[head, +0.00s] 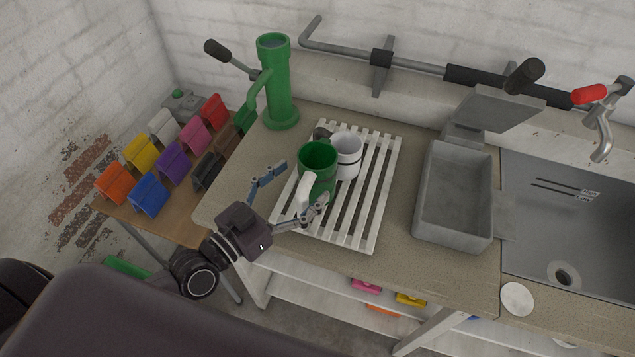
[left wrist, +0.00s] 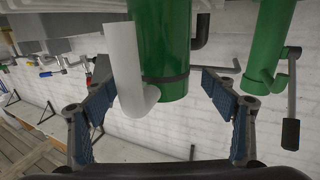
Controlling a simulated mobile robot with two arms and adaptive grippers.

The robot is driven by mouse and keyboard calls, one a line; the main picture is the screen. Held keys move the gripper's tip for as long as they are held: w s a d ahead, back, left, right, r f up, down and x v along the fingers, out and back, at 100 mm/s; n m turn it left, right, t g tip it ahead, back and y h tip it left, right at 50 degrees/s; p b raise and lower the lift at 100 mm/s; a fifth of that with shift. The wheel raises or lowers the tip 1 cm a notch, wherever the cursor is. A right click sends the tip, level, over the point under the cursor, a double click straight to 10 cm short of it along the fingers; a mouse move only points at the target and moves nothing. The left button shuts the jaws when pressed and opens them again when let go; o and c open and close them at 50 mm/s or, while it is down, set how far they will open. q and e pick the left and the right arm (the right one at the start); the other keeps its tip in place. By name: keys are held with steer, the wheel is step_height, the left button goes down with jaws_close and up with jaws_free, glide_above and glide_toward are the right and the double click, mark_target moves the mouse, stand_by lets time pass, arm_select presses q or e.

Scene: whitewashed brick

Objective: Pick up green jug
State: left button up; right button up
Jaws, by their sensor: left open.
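The green jug (head: 318,158) stands upright on a white slatted rack (head: 372,205), its pale handle (head: 303,196) facing my left gripper. My left gripper (head: 299,188) is open, its fingers spread on either side of the handle, close to the jug. In the left wrist view, the jug (left wrist: 166,45) and its handle show between the two open fingers (left wrist: 160,88), and the view is upside down. I cannot tell whether a finger touches the jug. My right gripper is not in view.
A white mug (head: 349,153) stands against the jug's far right side. A tall green pump (head: 277,90) with a lever stands behind left. A grey bin (head: 455,195) and a metal sink (head: 570,220) are to the right. Coloured holders (head: 150,195) line the lower left bench.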

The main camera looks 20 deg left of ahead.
mark_target(330, 155)
arm_select(q)
steer(key=shift+w+d+r, duration=0.1)
steer(key=shift+w+r, duration=0.05)
steer(key=shift+w, duration=0.15)
steer(key=p+x, duration=0.2)
steer(key=x, duration=0.2)
steer(key=shift+w+r, duration=0.1)
steer(key=shift+w, duration=0.4)
steer(key=c, duration=1.9)
